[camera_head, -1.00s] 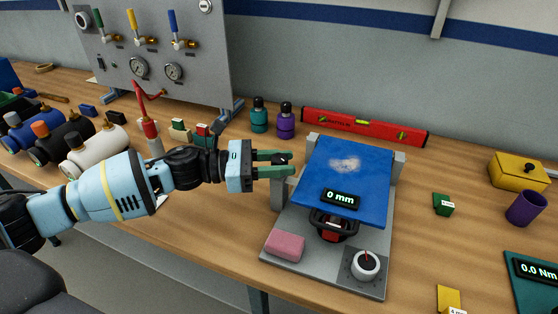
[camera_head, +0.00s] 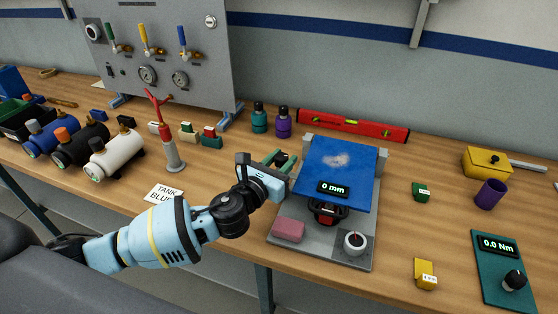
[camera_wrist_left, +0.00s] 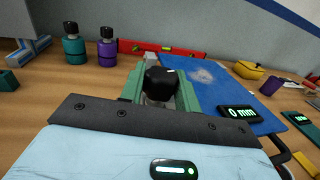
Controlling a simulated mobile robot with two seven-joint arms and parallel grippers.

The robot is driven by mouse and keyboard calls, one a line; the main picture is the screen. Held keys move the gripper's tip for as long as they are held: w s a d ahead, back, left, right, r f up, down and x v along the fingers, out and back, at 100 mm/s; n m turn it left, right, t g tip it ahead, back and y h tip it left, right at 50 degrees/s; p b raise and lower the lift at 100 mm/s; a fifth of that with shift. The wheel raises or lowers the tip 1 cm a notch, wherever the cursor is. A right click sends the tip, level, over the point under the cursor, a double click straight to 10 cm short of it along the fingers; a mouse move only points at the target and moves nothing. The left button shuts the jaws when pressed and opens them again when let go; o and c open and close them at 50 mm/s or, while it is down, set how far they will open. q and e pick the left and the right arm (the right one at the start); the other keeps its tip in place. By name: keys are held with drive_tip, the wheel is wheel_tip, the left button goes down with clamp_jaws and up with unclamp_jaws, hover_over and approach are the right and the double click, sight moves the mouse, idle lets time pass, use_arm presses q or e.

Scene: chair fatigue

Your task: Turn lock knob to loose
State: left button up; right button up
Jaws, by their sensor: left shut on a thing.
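The black lock knob (camera_wrist_left: 161,82) sits at the left side of the test stand with the blue plate (camera_head: 340,170). My left gripper (camera_head: 282,160) reaches it from the left. In the left wrist view its green fingers (camera_wrist_left: 162,88) stand on both sides of the knob and are shut on it. In the head view the knob is mostly hidden by the fingers. Its loose or tight marking cannot be read. The stand's display (camera_head: 333,188) reads 0 mm. My right gripper is out of view.
Teal (camera_head: 259,118) and purple (camera_head: 283,121) bottles and a red level (camera_head: 352,125) stand behind. A torque display (camera_head: 497,244) lies at the right.

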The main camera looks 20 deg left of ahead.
use_arm(q)
drive_tip(key=n+y, duration=0.3)
drive_tip(key=y, duration=0.1)
drive_tip(key=n+y, duration=0.2)
drive_tip(key=y, duration=0.3)
drive_tip(key=shift+n, duration=0.4)
drive_tip(key=shift+y, duration=0.3)
drive_tip(key=shift+f, duration=0.1)
drive_tip(key=o, duration=1)
drive_tip(key=shift+c, duration=0.2)
drive_tip(key=v, duration=0.8)
drive_tip(key=shift+w, duration=0.1)
